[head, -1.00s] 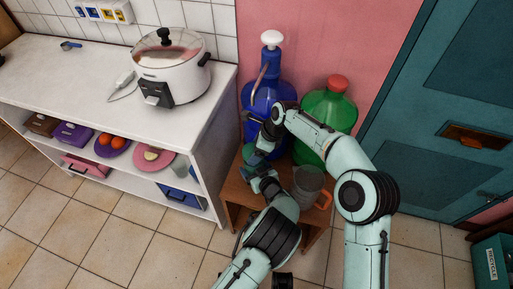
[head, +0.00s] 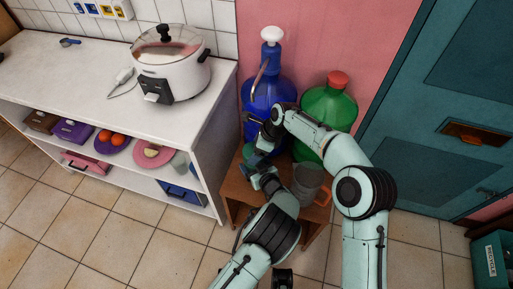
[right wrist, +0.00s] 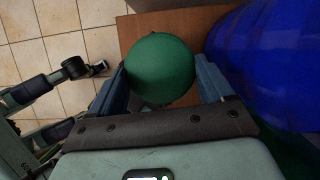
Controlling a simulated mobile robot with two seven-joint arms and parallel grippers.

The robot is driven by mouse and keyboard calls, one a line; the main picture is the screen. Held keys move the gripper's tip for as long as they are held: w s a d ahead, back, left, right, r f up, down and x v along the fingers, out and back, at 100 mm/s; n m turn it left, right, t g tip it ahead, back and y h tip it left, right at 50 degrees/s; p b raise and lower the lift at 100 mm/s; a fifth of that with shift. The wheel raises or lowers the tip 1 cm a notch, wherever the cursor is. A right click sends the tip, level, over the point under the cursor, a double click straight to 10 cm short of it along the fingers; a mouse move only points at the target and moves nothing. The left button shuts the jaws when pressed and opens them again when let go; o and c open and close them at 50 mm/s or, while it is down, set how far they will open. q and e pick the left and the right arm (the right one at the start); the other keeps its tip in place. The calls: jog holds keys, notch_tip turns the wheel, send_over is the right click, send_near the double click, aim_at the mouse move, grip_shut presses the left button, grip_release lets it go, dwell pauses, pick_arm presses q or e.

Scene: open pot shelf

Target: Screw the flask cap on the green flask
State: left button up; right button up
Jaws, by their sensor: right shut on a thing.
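My right gripper (head: 258,138) reaches down beside the blue bottle. In the right wrist view its two fingers (right wrist: 160,85) are shut on a round, dark green thing, seen from above. It could be the flask cap, but I cannot tell cap from flask. In the head view a little green (head: 250,153) shows below this gripper, mostly hidden. My left gripper (head: 262,178) is just below, close to that green part. I cannot tell whether it touches or holds anything. A large green bottle (head: 322,105) with a red cap (head: 338,79) stands behind my right arm.
The blue bottle (head: 272,90) with a white-topped pump stands at the back of a small brown table (head: 233,190). A grey mug (head: 306,180) with an orange handle is on that table. The white shelf (head: 215,135) with a rice cooker (head: 170,70) borders the left side.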

jog(key=shift+f, duration=0.6)
pick_arm(q)
grip_shut()
pick_arm(e)
jog(key=m, duration=0.1)
jog(key=m+t, duration=0.1)
jog(key=m, duration=0.1)
jog(key=m+h, duration=0.1)
jog(key=m, duration=0.1)
jog(key=shift+s+a+t, duration=0.3)
jog(key=shift+s+a, duration=0.05)
jog(key=shift+s, duration=0.05)
jog(key=m+h, duration=0.1)
jog(key=m, duration=0.2)
jog(key=shift+a+f+t, duration=0.1)
jog(key=shift+f+t, duration=0.05)
jog(key=shift+t, duration=0.25)
jog(key=shift+d+m+t, duration=0.2)
jog(key=shift+m+t, duration=0.1)
jog(key=shift+m, duration=0.7)
jog(key=o, duration=0.9)
jog(key=shift+r, duration=2.4)
